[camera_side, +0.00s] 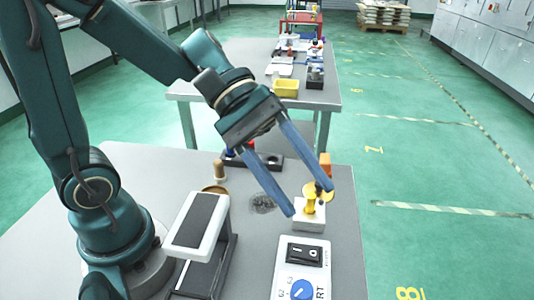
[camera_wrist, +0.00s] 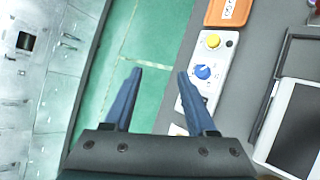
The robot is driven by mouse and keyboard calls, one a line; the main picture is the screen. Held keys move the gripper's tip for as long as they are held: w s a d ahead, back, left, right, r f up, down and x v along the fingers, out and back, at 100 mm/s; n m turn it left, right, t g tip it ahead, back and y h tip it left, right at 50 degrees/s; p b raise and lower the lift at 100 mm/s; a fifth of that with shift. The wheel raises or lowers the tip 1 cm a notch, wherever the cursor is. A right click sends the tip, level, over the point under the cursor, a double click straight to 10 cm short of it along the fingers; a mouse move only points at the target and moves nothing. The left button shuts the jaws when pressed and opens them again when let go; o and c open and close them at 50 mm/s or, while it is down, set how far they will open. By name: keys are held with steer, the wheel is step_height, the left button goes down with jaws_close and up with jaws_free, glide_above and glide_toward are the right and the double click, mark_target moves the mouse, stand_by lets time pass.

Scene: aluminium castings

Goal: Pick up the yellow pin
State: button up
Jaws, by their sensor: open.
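The yellow pin (camera_side: 310,204) stands upright in a white block (camera_side: 308,222) near the table's right edge in the side view. My gripper (camera_side: 309,199) is open, with long blue fingers pointing down and right. In the side view its tips appear on either side of the pin, but I cannot tell the depth. The pin is not identifiable there; a pale corner by the right finger is mostly hidden.
A control box (camera_side: 283,283) with a black switch and blue knob (camera_side: 301,290) lies in front of the block; the knob also shows in the wrist view (camera_wrist: 203,72). A white-framed dark device (camera_side: 196,224) stands to the left.

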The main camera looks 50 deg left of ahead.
steer(key=w+a+f+n+t+h, duration=0.2)
steer(key=w+n, duration=0.3)
steer(key=n+t, duration=0.3)
steer(key=n, duration=0.6)
glide_toward(324, 214)
steer(key=shift+y, duration=0.4)
steer(key=d, duration=0.1)
steer(key=w+d, duration=0.1)
steer(key=d, duration=0.1)
steer(key=w+d, duration=0.1)
steer(key=shift+w+d+r, duration=0.15)
steer(key=shift+d+r, duration=0.05)
steer(key=shift+r, duration=0.2)
steer(key=shift+f, duration=0.25)
steer(key=shift+x, duration=2.45)
jaws_close()
